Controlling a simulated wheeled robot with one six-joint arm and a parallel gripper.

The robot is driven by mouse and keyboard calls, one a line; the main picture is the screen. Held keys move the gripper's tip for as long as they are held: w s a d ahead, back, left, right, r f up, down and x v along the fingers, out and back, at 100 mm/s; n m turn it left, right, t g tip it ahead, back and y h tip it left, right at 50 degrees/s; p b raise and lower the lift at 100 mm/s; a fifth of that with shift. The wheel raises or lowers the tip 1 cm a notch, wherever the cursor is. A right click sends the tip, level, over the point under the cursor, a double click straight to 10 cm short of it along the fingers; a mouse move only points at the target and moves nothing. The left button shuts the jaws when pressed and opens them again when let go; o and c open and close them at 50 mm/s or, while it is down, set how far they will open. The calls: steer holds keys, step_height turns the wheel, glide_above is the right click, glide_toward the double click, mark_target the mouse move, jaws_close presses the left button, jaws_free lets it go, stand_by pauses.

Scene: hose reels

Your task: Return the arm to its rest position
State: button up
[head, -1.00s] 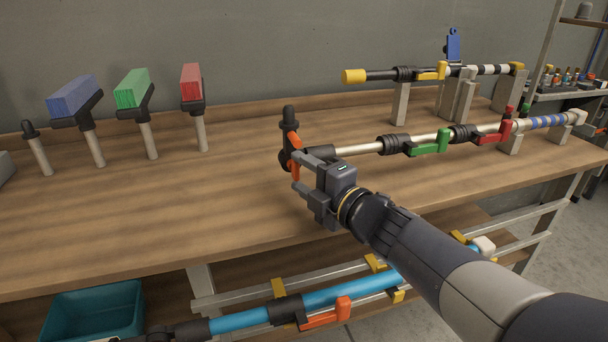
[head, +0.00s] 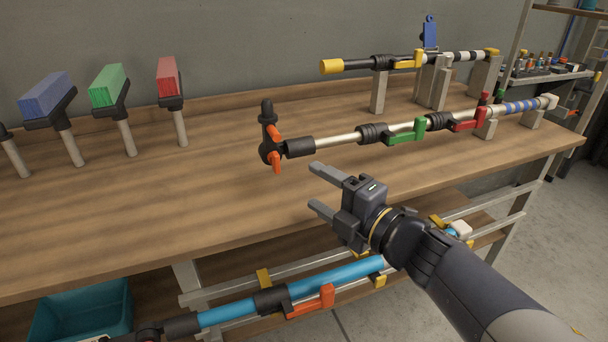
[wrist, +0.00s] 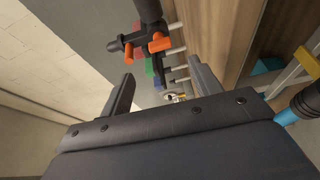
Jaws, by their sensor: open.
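My gripper (head: 318,190) is open and empty in the head view, above the front part of the bench and apart from everything. Its two fingers are spread in the wrist view (wrist: 160,88), with nothing between them close by. The nearest thing is a pole with a black end fitting and orange levers (head: 270,145), up and left of the fingertips. That fitting also shows in the wrist view (wrist: 148,42), beyond the fingers.
The pole carries a green clip (head: 407,131) and a red clip (head: 467,120). A yellow-tipped pole (head: 345,66) rests behind. Blue, green and red blocks on posts (head: 108,85) stand at left. A blue pole (head: 345,273) and a teal bin (head: 80,310) lie below. The bench's (head: 150,220) front left is clear.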

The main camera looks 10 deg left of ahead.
steer(key=shift+s+d, duration=0.4)
steer(key=shift+d, duration=0.1)
steer(key=shift+a, duration=0.1)
steer(key=b+x, duration=0.1)
steer(key=x, duration=0.9)
steer(key=shift+w+a+b, duration=0.25)
steer(key=shift+w+b, duration=0.05)
steer(key=shift+b, duration=0.05)
